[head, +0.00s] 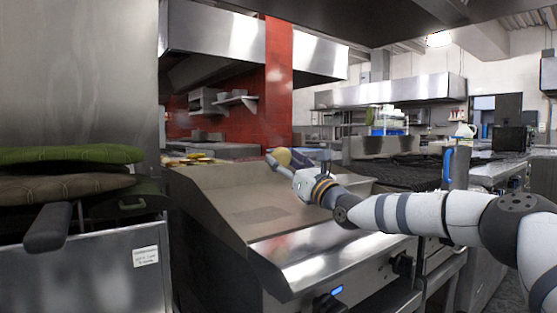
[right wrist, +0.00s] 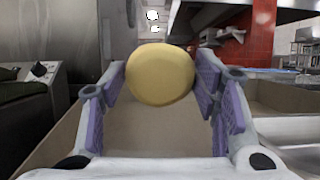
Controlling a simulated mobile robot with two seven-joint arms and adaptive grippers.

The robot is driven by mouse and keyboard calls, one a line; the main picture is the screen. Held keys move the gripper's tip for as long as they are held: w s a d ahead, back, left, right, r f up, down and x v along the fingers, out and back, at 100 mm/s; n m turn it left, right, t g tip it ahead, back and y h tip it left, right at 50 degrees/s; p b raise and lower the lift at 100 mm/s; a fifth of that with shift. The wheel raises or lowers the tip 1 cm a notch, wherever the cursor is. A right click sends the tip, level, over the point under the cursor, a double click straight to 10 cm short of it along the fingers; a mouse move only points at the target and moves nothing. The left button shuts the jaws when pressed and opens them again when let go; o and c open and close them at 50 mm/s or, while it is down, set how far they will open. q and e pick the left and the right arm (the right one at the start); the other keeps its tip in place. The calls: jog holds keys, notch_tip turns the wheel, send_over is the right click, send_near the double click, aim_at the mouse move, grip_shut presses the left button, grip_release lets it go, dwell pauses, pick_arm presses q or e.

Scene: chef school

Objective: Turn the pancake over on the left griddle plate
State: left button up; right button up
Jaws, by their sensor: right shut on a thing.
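The pancake (right wrist: 160,75) is a round, pale yellow disc in the right wrist view, its broad face toward the camera. My right gripper (right wrist: 160,88) is shut on it, with purple finger pads at both sides. The gripper is above the back right part of the griddle plate (head: 245,212), a brownish flat surface with raised steel sides. The pancake looks tilted up and clear of the plate. My left gripper is not in view.
Folded green and brown cloth items (head: 70,154) lie on the steel unit at the left. A dark grill (head: 412,172) adjoins the griddle at the right. A red column (head: 278,85) stands behind. The visible griddle surface is bare.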

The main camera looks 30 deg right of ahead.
jog(key=o, duration=1.2)
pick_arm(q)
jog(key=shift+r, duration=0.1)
pick_arm(e)
jog(key=shift+s, duration=0.1)
jog(key=shift+s+r+p, duration=0.2)
jog(key=shift+s+p, duration=0.1)
jog(key=shift+p, duration=0.25)
jog(key=s+p, duration=0.3)
jog(key=s, duration=0.1)
jog(key=shift+d+r+p, duration=0.15)
jog(key=shift+r+p, duration=0.1)
jog(key=shift+p, duration=0.1)
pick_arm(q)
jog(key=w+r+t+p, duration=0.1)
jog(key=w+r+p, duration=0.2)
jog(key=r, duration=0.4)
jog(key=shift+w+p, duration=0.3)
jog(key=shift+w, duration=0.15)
pick_arm(e)
jog(key=s, duration=0.4)
jog(key=shift+s+d+f, duration=0.1)
jog(key=shift+s+f, duration=0.1)
jog(key=shift+s, duration=0.05)
